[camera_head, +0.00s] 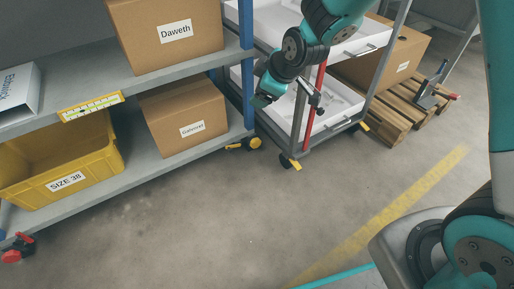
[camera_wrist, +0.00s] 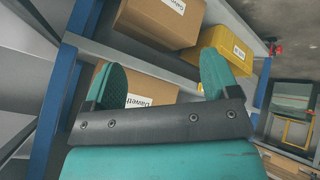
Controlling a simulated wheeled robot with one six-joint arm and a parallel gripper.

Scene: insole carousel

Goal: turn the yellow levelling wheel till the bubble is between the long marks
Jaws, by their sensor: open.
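The yellow levelling wheel (camera_head: 254,143) is at the foot of the blue post at the shelf's right end, low over the floor. The yellow level strip (camera_head: 91,106) is fixed to the front edge of the upper shelf board. It is too small to tell where the bubble stands. My gripper (camera_head: 263,99) is in the air near the blue post, above the wheel and apart from it. In the wrist view, the gripper (camera_wrist: 162,82) is open with nothing between its two teal fingers. The yellow wheel is not seen clearly in the wrist view.
A grey cart (camera_head: 298,148) with white drawers and yellow-braked castors stands just right of the wheel. Cardboard boxes (camera_head: 183,110) and a yellow bin (camera_head: 104,165) fill the shelf. A red foot (camera_head: 18,248) is at the shelf's left end. The floor in front is clear.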

